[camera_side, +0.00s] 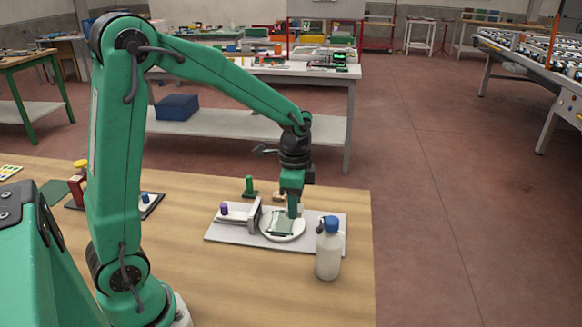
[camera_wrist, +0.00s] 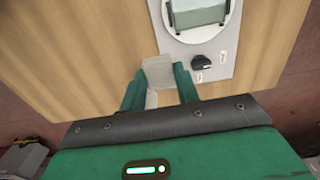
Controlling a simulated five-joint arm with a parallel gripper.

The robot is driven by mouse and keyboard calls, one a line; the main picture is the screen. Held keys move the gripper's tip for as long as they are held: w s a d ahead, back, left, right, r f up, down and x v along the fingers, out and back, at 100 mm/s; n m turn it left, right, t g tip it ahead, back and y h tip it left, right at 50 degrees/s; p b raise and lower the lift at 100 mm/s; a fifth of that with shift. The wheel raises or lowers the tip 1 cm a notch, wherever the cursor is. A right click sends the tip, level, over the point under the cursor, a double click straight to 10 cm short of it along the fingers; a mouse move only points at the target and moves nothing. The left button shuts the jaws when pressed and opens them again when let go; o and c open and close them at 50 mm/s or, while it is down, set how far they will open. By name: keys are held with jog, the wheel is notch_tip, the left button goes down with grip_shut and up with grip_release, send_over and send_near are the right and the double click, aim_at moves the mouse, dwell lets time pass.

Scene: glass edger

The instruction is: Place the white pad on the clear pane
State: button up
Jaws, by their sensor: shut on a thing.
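My gripper (camera_wrist: 159,84) is shut on the white pad (camera_wrist: 157,70), a pale block between its two green fingers in the wrist view. In the side view my gripper (camera_side: 294,208) points down over the grey base plate, and the pad is hard to make out. The clear pane (camera_side: 281,226), a greenish square, lies on a round white disc (camera_side: 267,234) below and beside the fingertips. In the wrist view the pane (camera_wrist: 195,10) shows at the top, cut by the frame edge, beyond the pad and to its right. The pad appears apart from the pane.
A white bottle with a blue cap (camera_side: 328,256) stands at the plate's front right. A grey upright clamp with a purple knob (camera_side: 224,209) is left of the disc. A dark knob (camera_wrist: 204,62) sits on the plate (camera_wrist: 221,68). The wooden table is clear in front.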

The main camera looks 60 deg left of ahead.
send_over(282, 221)
notch_tip(282, 221, down, 6)
jog(key=shift+r, duration=0.25)
jog(key=shift+f, duration=0.1)
jog(key=shift+f, duration=1.95)
jog(key=shift+f, duration=0.1)
jog(key=o, duration=0.9)
jog(key=shift+o, duration=0.2)
notch_tip(282, 221, up, 12)
